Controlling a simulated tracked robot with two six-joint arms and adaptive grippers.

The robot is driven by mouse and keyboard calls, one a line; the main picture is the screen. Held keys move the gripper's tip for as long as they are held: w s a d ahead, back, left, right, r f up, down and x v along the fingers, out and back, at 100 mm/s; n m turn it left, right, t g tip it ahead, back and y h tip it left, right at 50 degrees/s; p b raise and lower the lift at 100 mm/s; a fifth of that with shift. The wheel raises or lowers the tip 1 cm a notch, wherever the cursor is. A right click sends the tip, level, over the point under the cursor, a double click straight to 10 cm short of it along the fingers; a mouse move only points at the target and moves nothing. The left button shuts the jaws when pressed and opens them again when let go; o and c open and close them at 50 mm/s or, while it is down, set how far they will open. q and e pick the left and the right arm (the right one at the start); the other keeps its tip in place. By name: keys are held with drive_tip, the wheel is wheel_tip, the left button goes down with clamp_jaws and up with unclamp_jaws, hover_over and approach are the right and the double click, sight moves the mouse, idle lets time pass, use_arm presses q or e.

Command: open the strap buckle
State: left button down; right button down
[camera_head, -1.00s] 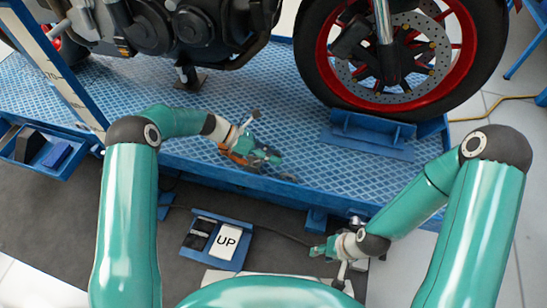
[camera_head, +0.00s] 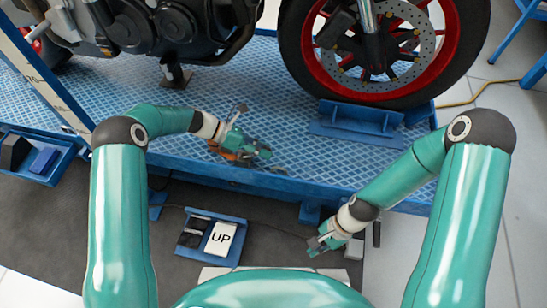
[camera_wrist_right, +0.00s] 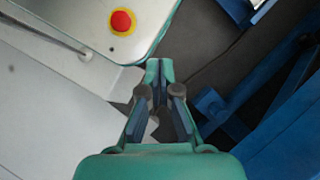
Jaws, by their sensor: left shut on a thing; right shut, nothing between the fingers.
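The strap buckle (camera_head: 227,154) shows as an orange and dark piece near the front edge of the blue platform, partly hidden by my left gripper. My left gripper (camera_head: 262,150) is shut on it. The buckle's details are too small to make out. My right gripper (camera_head: 314,247) is low in front of the platform, right of the "UP" pedal and well apart from the buckle. In the right wrist view, the right gripper (camera_wrist_right: 160,72) has its fingers together with nothing between them.
The blue checkered platform (camera_head: 300,165) carries a motorcycle, its front wheel (camera_head: 385,45) beside a blue chock (camera_head: 358,122). A blue pedal box (camera_head: 211,238) marked "UP" lies on the dark floor. A blue tray (camera_head: 35,155) is at the left. A yellow cable (camera_head: 480,92) lies at the right.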

use_arm(q)
drive_tip(key=shift+a+f, duration=0.1)
drive_tip(key=shift+s, duration=0.1)
use_arm(e)
drive_tip(key=w+a+r+m+t+y, duration=0.2)
drive_tip(key=w+r+m+y, duration=0.35)
drive_tip(key=w, duration=0.75)
drive_tip(key=w+a+r+m+t+y, duration=0.1)
drive_tip(key=w+a+r+m+y, duration=0.1)
drive_tip(key=w+r+m, duration=0.8)
drive_tip(key=a+f, duration=0.2)
drive_tip(key=w+a+f+n, duration=0.1)
drive_tip(key=a+f, duration=0.2)
drive_tip(key=w+a+f+n, duration=0.1)
drive_tip(key=a+f, duration=0.2)
drive_tip(key=shift+f+h, duration=0.25)
drive_tip(key=shift+h, duration=0.1)
